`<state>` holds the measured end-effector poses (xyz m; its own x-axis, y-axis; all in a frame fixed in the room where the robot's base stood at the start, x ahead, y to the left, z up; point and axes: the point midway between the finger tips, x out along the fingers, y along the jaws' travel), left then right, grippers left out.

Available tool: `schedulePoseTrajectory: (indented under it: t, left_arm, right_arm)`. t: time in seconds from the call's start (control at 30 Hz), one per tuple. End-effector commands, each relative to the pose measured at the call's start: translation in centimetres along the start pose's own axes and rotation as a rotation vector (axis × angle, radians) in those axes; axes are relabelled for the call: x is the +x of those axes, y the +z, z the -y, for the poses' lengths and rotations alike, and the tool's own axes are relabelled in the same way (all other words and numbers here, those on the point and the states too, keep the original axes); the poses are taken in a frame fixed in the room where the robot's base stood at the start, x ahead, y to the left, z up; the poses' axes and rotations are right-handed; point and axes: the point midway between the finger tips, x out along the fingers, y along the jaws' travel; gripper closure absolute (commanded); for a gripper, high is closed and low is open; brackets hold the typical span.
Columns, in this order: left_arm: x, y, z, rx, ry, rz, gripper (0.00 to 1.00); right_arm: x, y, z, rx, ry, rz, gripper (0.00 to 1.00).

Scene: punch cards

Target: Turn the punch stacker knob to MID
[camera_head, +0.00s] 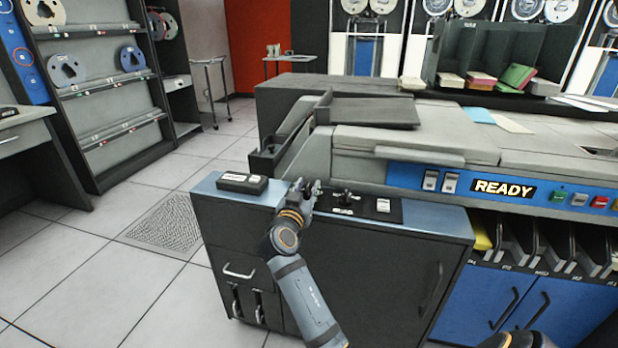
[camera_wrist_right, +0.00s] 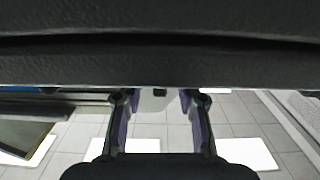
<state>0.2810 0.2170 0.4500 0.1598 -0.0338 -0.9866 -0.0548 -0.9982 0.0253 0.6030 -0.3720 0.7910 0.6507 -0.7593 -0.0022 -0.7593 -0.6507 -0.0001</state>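A small dark knob (camera_head: 346,197) stands on a black panel (camera_head: 364,214) set in the blue top of the near cabinet. Its pointer direction and the small marks around it are too small to read. The knob cannot be made out there.
A black labelled box (camera_head: 242,183) lies left of the gripper on the cabinet top. A white switch (camera_head: 383,205) sits right of the knob. The grey machine (camera_head: 400,150) rises behind, with a READY sign (camera_head: 503,188). Open floor lies left of the cabinet.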

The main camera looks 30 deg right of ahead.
Motion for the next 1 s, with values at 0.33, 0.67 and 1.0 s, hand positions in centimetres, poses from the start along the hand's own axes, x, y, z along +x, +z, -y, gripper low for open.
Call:
schedulePoseTrajectory:
  t: [0.33,0.67,1.0]
  left_arm:
    - [-0.06,0.14,0.09,0.001,-0.003,0.009,0.6]
    - [-0.05,0.08,0.09,0.001,-0.003,0.006,0.6]
    - [0.11,0.01,0.07,0.001,-0.002,-0.001,0.6]
  right_arm:
    - [-0.04,0.05,-0.05,0.0,0.001,0.0,0.71]
    - [-0.03,0.04,-0.04,0.0,0.001,0.0,1.0]
    - [-0.03,0.06,-0.04,0.0,0.005,0.0,1.0]
